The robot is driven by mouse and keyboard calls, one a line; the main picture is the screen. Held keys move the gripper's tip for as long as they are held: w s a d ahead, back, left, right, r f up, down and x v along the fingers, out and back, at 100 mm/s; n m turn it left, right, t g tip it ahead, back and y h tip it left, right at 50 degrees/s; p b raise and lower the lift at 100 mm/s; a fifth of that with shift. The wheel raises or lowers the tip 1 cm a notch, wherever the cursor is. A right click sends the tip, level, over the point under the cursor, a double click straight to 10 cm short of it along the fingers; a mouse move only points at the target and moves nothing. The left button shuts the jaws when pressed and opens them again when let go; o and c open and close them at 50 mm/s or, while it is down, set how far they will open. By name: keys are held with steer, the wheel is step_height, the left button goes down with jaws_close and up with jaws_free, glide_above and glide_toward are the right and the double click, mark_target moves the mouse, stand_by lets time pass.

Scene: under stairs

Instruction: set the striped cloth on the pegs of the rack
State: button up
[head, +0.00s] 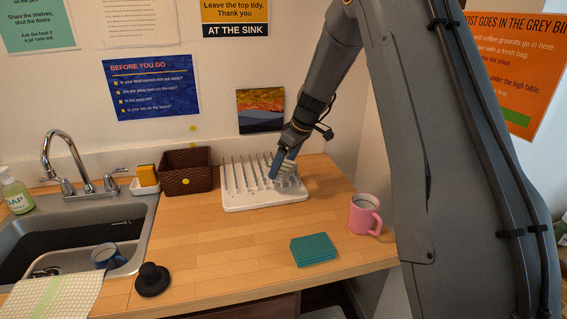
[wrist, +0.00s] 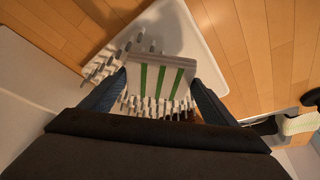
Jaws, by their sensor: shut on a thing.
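My gripper (head: 276,170) is over the right half of the white peg rack (head: 243,207), which stands at the back of the wooden counter. In the wrist view, the gripper (wrist: 160,88) is shut on the striped cloth (wrist: 155,75), a small white folded piece with green stripes, held between the two blue fingers. Rows of pegs show around the cloth, and the rack's pale base (wrist: 208,60) shows beyond it. The cloth is mostly hidden by the fingers in the head view. I cannot tell whether it touches the pegs.
A brown basket (head: 187,181) stands left of the rack. A black object (head: 152,280) is near the sink. Another green-striped cloth (head: 50,300) hangs at the sink's front.

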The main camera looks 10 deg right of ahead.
steer(key=shift+f, duration=0.3)
steer(key=shift+f, duration=0.1)
steer(key=shift+f, duration=0.1)
steer(key=o, duration=1)
